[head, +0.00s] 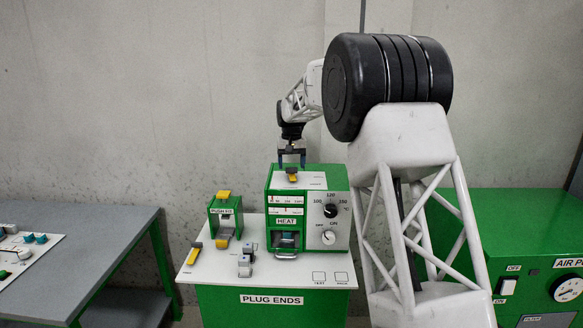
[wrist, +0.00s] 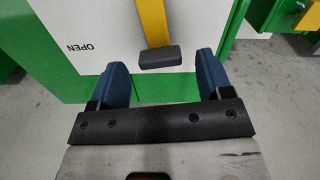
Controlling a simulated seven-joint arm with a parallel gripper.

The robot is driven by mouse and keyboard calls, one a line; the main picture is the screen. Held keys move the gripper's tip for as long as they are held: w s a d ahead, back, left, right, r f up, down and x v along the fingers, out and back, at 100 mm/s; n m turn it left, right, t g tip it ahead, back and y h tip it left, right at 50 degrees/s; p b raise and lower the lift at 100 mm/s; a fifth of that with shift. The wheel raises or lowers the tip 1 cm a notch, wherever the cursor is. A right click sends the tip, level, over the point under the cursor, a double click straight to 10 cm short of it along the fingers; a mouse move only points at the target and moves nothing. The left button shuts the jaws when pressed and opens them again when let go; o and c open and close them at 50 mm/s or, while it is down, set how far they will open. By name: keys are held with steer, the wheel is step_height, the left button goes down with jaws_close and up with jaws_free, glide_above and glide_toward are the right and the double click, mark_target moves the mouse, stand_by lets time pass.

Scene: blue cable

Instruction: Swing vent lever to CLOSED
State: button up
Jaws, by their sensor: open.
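The vent lever (head: 292,175) is on the white top plate of the green HEAT box (head: 308,238) in the head view. In the wrist view its yellow arm (wrist: 154,22) runs down from the top edge to a dark grey end grip (wrist: 160,57). The word OPEN (wrist: 80,48) is printed upside down on the plate left of the lever; no CLOSED label is readable. My gripper (head: 291,160) is above the box, pointing down. Its blue fingers (wrist: 162,76) are open, one on each side of the grip's end, with gaps visible. Nothing is held.
The HEAT box stands on a green PLUG ENDS bench (head: 270,300). A smaller green fixture (head: 225,215) with yellow parts stands to its left. A grey table (head: 80,255) is further left. A green AIR cabinet (head: 525,240) is at the right, partly behind my arm.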

steer(key=shift+f, duration=0.75)
steer(key=c, duration=0.9)
steer(key=shift+m, duration=1)
steer(key=o, duration=0.9)
